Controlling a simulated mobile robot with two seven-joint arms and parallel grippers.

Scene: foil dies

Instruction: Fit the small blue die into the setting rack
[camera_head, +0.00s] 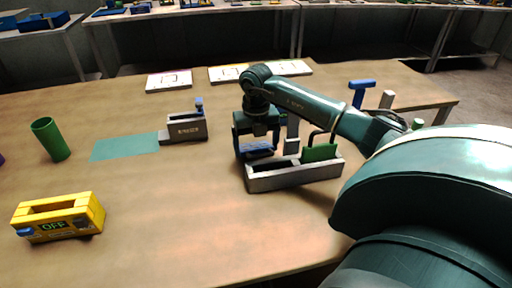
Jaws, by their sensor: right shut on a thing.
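My right gripper (257,150) comes in from the right and points down over the left end of a grey open-topped tray (296,178). It is shut on a blue piece (257,148), which looks like the small blue die. The piece is at or just above the tray's rim; I cannot tell whether it touches the tray. A green block (320,152) sits in the tray's right part, next to a dark handle. I cannot tell for sure which holder is the setting rack. My left gripper is not in view.
A grey labelled block (187,128) with a small blue top stands by a teal mat (124,147). A green cup (51,139) and a yellow box (58,216) marked OFF are at left. A blue T-shaped piece (361,88) stands behind my arm. The front middle is clear.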

